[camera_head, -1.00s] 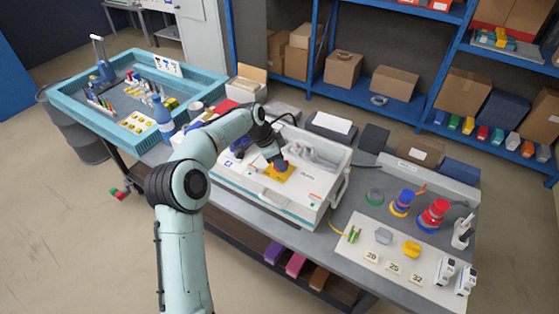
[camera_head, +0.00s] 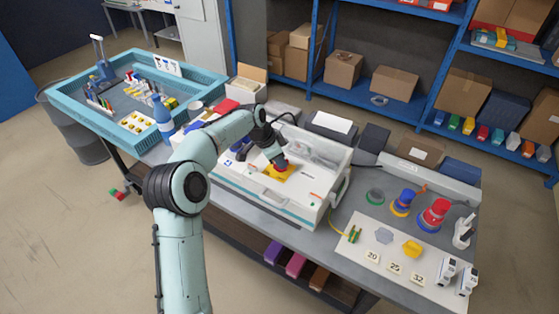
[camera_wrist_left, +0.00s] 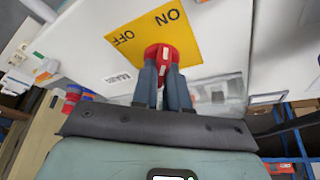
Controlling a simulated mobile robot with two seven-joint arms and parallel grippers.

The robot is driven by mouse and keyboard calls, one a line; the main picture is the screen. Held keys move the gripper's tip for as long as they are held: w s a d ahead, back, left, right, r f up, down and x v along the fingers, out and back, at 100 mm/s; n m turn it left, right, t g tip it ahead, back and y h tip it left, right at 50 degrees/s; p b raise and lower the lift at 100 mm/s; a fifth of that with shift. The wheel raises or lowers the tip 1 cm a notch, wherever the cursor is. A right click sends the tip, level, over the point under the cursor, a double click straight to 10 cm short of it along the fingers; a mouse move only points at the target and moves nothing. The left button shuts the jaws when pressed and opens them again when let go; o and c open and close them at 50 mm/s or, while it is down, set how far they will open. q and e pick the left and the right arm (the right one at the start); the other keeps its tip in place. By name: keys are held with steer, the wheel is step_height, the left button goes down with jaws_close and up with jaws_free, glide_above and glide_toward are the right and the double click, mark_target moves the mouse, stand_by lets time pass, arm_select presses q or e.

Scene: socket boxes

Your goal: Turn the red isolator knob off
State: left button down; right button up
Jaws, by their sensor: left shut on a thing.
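The red isolator knob (camera_wrist_left: 162,54) sits on a yellow plate (camera_wrist_left: 185,32) marked ON and OFF in the left wrist view. My left gripper (camera_wrist_left: 163,72) is shut on the knob, a dark finger on each side of it. In the head view the yellow plate (camera_head: 268,172) lies on the white socket box (camera_head: 250,190), and my left gripper (camera_head: 281,165) reaches down onto the red knob there, partly hiding it. I cannot read the knob's exact pointing direction. My right gripper is not in view.
A blue crate (camera_head: 68,100) with tools stands at the left, with a blue bottle (camera_head: 161,112) near its corner. Shelves with cartons stand behind.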

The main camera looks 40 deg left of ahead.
arm_select(q)
steer(key=n, duration=0.1)
steer(key=n+y+b, duration=0.1)
steer(key=n, duration=0.1)
steer(key=shift+s+d+f, duration=0.1)
steer(key=shift+d+f, duration=0.05)
steer(key=shift+f, duration=0.05)
steer(key=n+y, duration=0.1)
steer(key=n, duration=0.3)
steer(key=shift+d+y+b, duration=0.1)
steer(key=shift+y+b, duration=0.2)
steer(key=n+y, duration=0.1)
steer(key=n, duration=0.1)
steer(key=n+y, duration=0.1)
steer(key=n, duration=0.2)
steer(key=shift+d, duration=0.1)
steer(key=shift+n+g+y, duration=0.6)
steer(key=shift+n, duration=1.6)
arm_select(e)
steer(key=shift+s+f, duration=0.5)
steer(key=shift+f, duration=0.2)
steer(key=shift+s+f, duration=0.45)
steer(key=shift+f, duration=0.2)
arm_select(q)
steer(key=c, duration=1.1)
jaws_free()
steer(key=shift+c, duration=0.2)
steer(key=shift+r, duration=0.15)
